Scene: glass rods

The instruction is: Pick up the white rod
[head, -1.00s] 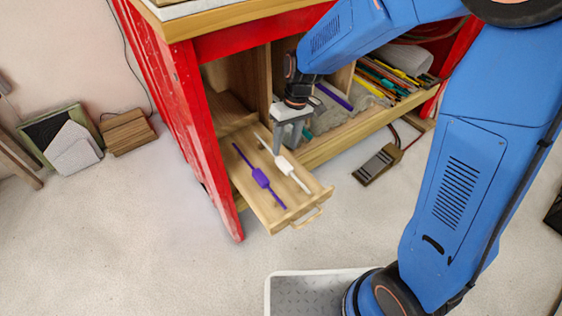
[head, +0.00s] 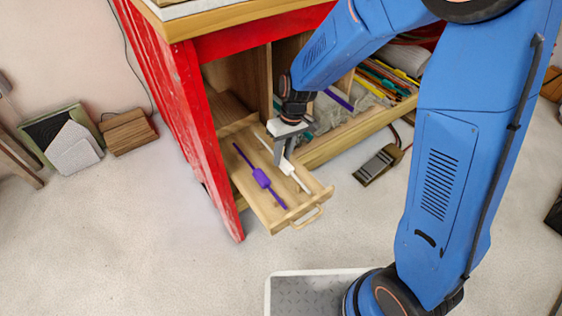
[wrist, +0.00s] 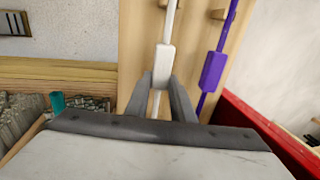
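The white rod (head: 288,168), with a thicker block at its middle, lies in the pulled-out wooden drawer (head: 270,217). My gripper (head: 284,160) is over the drawer, at the rod's middle, and hides part of it. In the wrist view the white rod (wrist: 163,65) runs between the two spread fingers of my gripper (wrist: 160,79). The fingertips are close to the block, one on each side. I cannot tell whether they touch it.
A purple rod (head: 262,178) lies beside the white one, to its left in the head view. The red cabinet (head: 185,110) frames the drawer. An open shelf (head: 335,141) holding several coloured rods is to the right. A grey pedal (head: 376,164) lies on the floor.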

